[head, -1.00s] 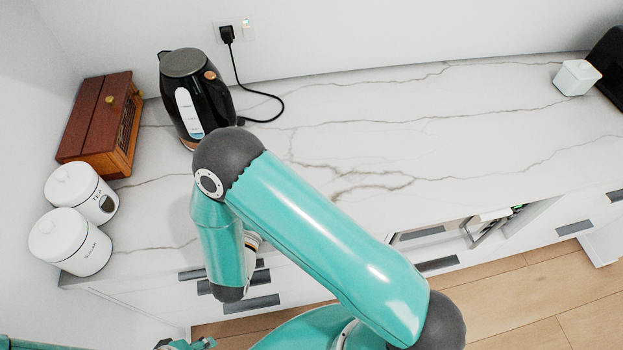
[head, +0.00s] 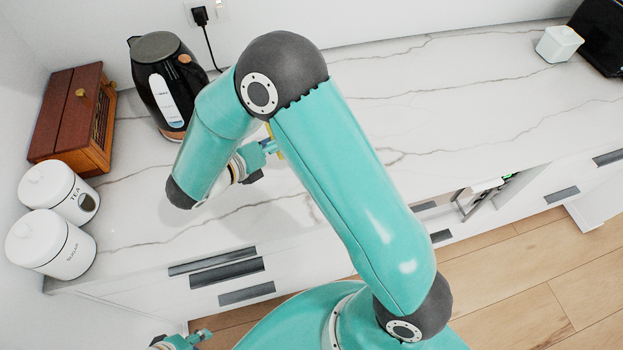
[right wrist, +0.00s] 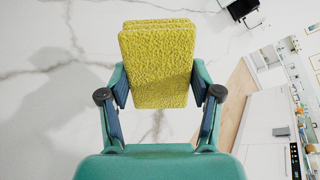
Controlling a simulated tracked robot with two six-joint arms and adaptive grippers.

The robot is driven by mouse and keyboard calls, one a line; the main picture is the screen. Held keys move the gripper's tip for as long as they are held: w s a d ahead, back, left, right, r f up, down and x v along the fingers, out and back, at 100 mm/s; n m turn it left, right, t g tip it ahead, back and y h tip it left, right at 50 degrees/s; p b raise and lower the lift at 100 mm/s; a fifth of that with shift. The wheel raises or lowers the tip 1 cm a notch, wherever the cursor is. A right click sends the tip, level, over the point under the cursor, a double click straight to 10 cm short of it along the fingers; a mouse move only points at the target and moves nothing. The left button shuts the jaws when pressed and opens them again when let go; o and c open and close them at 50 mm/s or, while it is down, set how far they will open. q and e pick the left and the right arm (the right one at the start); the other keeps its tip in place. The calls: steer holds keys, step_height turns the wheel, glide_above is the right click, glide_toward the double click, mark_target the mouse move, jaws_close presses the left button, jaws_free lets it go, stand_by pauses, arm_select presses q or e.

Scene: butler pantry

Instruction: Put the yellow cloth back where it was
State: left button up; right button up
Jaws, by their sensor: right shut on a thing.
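The yellow cloth (right wrist: 158,65), a folded, textured rectangle, is held between the fingers of my right gripper (right wrist: 160,92) in the right wrist view. My right gripper is shut on it, one finger on each side. In the head view my right gripper (head: 268,147) is over the marble counter, mostly hidden by my own arm, and only a sliver of yellow shows beside it. My left gripper (head: 182,340) shows only partly at the bottom left of the head view, low by the drawer front; its jaw opening is unclear.
On the marble counter (head: 450,110) stand a black kettle (head: 163,85), a wooden box (head: 70,118), two white canisters (head: 50,244) and a white cube-shaped container (head: 558,44). A dark appliance (head: 600,38) is at the far right.

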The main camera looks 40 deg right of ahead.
steer(key=s+d+r+m+g+y+b, duration=0.25)
steer(key=s+d+m+g+y, duration=0.25)
steer(key=m+y, duration=0.4)
step_height(320, 180, up, 8)
steer(key=s+a+m+t+y+b, duration=0.1)
steer(key=m+t+y+b, duration=0.3)
steer(key=m+y, duration=0.15)
steer(key=shift+m, duration=0.35)
step_height(320, 180, down, 20)
steer(key=shift+r, duration=0.2)
steer(key=o, duration=1)
step_height(320, 180, up, 12)
